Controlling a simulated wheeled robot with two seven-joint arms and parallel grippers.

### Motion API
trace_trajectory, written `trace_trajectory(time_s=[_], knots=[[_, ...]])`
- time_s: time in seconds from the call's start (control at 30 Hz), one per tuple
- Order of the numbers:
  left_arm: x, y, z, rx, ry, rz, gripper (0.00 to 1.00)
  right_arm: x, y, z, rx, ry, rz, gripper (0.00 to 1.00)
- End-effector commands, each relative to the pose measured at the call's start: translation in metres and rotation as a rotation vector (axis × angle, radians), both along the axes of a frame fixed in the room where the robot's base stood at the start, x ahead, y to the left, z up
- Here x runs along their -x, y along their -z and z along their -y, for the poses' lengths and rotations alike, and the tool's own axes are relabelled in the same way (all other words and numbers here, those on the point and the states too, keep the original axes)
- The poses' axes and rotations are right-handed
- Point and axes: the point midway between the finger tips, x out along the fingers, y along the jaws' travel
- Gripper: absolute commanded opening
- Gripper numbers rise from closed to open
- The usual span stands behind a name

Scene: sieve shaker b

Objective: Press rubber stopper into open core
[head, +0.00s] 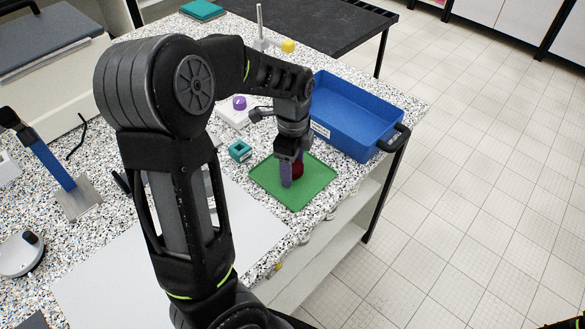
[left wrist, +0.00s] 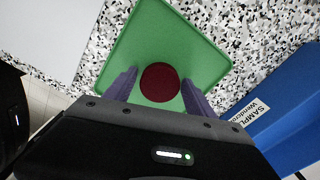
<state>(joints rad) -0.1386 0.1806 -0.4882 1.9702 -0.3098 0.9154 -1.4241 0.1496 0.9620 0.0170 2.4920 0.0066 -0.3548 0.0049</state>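A dark red round stopper (head: 298,169) stands on a green mat (head: 315,195). In the left wrist view the stopper (left wrist: 160,83) shows from above as a plain disc. My left gripper (head: 291,168) points down over the mat with its purple fingers on either side of the stopper. In the left wrist view the gripper (left wrist: 160,78) is open, with a small gap between each finger and the stopper. A small teal block with a dark opening (head: 240,151) sits left of the mat; I cannot tell if it is the open core. My right gripper is not in view.
A blue tray (head: 391,143) stands right of the mat, close to the gripper. A white piece with a purple knob (head: 239,103) lies behind the teal block. A blue-handled scraper (head: 60,170) is at left. The speckled bench's right edge is near the mat.

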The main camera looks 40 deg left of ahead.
Motion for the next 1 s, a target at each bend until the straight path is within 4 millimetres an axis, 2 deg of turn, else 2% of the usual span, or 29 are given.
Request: trace_trajectory(time_s=[0.07, 0.63, 0.87, 1.0], knots=[[0.0000, -0.0001, 0.0000, 0.000, 0.000, 0.000, 0.56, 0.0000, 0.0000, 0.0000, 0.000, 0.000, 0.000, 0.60], [0.0000, 0.0000, 0.0000, 0.000, 0.000, 0.000, 0.10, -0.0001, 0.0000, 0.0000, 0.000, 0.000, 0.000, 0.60], [-0.0002, -0.0007, -0.0001, 0.000, 0.000, 0.000, 0.10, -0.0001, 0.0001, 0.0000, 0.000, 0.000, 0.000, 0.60], [-0.0010, -0.0081, 0.0000, 0.000, 0.000, 0.003, 0.10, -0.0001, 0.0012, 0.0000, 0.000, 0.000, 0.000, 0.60]])
